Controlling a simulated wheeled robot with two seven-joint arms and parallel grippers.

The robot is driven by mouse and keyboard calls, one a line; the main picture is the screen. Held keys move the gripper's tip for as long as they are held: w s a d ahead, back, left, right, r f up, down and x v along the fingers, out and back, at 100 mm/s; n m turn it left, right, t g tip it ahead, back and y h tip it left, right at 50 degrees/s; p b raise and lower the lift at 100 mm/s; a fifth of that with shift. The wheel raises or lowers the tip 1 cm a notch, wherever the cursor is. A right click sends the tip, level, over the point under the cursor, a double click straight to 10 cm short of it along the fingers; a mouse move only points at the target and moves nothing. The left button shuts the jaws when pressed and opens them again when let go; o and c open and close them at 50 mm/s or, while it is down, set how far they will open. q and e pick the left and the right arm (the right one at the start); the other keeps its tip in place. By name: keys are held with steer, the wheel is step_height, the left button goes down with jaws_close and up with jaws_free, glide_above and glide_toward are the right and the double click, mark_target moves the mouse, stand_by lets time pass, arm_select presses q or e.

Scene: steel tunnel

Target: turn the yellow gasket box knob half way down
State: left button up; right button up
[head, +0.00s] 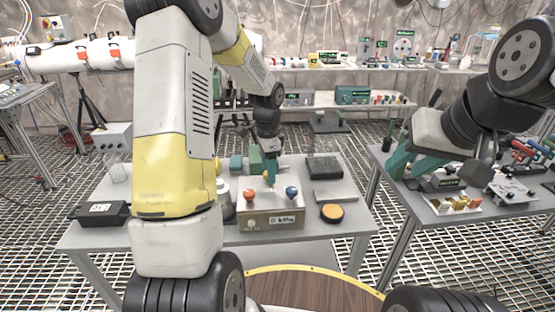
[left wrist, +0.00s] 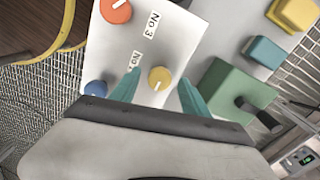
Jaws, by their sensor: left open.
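The gasket box (head: 272,215) stands on the near table with a display reading kPa on its front. In the left wrist view its pale top face (left wrist: 142,55) carries an orange knob (left wrist: 116,10), a blue knob (left wrist: 96,89) and the yellow knob (left wrist: 159,79). The yellow knob has a light pointer line. My left gripper (left wrist: 159,77) is open, with one teal finger on each side of the yellow knob and visible gaps. In the head view my left gripper (head: 270,177) is over the box and largely hides that knob. My right gripper (head: 402,172) looks open and empty over the right table.
A black box (head: 101,213) and a yellow-topped round disc (head: 332,212) lie on the near table. A green block with a dark shaft (left wrist: 233,98) stands close beside the box. The right table (head: 440,212) holds other devices.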

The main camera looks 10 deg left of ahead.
arm_select(q)
steer(key=shift+r, duration=0.1)
step_height(320, 180, up, 8)
steer(key=shift+f, duration=0.15)
stand_by(4.0)
steer(key=s+r+n+t, duration=0.2)
steer(key=s+r+n, duration=0.2)
steer(key=s, duration=0.4)
steer(key=s+d+r+n+t+h, duration=0.1)
steer(key=s+r+n+t, duration=0.1)
steer(key=s+r+n, duration=0.2)
steer(key=s+d+r+n+t+h, duration=0.1)
steer(key=s+r+n+t, duration=0.1)
steer(key=s+r+n, duration=0.2)
steer(key=s+r, duration=0.3)
steer(key=s, duration=0.5)
